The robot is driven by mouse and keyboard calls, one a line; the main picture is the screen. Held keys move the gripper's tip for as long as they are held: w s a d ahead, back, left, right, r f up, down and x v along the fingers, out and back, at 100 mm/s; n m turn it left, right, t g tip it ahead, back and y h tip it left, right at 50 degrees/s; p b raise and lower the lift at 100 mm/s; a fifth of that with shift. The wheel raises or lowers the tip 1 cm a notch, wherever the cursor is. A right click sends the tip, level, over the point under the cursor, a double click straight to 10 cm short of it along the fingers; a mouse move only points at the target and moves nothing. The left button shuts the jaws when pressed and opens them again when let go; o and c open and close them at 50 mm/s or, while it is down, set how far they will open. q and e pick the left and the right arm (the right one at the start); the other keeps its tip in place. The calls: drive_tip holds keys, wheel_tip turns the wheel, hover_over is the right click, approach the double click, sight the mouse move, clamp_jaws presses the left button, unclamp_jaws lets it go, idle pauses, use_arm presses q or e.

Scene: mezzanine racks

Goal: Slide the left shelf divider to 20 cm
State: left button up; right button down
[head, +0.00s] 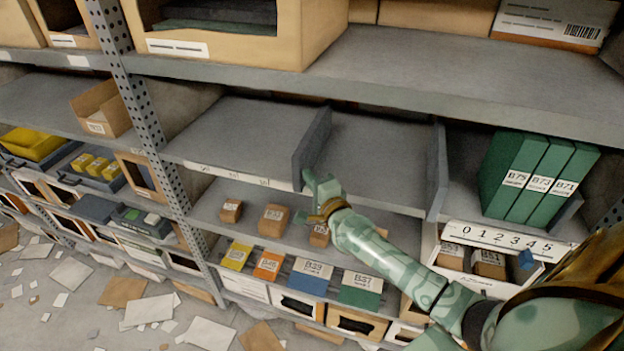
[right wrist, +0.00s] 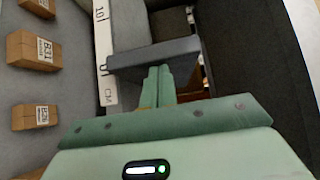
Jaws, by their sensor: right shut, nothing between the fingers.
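The left shelf divider (head: 312,143) is a grey upright plate on the middle shelf (head: 245,132). A second grey divider (head: 437,172) stands further right. My right gripper (head: 322,188) is at the front end of the left divider, with its fingers shut and nothing between them. In the right wrist view the shut green fingertips (right wrist: 158,72) are right at the grey divider (right wrist: 155,53); I cannot tell whether they touch. A white scale strip (head: 240,177) runs along the shelf's front edge; it also shows in the right wrist view (right wrist: 104,55), with "10", "0" and "CM" readable. My left gripper is not in view.
Green binders (head: 527,178) stand right of the second divider. A numbered white strip (head: 505,240) lies below them. Small brown boxes (head: 273,220) sit on the shelf below. The bays either side of the left divider look empty. A perforated post (head: 140,100) stands left.

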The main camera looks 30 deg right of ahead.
drive_tip(key=w+a+b, duration=0.3)
drive_tip(key=w+a, duration=1)
drive_tip(key=w, duration=0.2)
drive_tip(key=shift+b, duration=0.3)
drive_tip(key=shift+s+d, duration=0.1)
drive_tip(key=shift+d, duration=0.05)
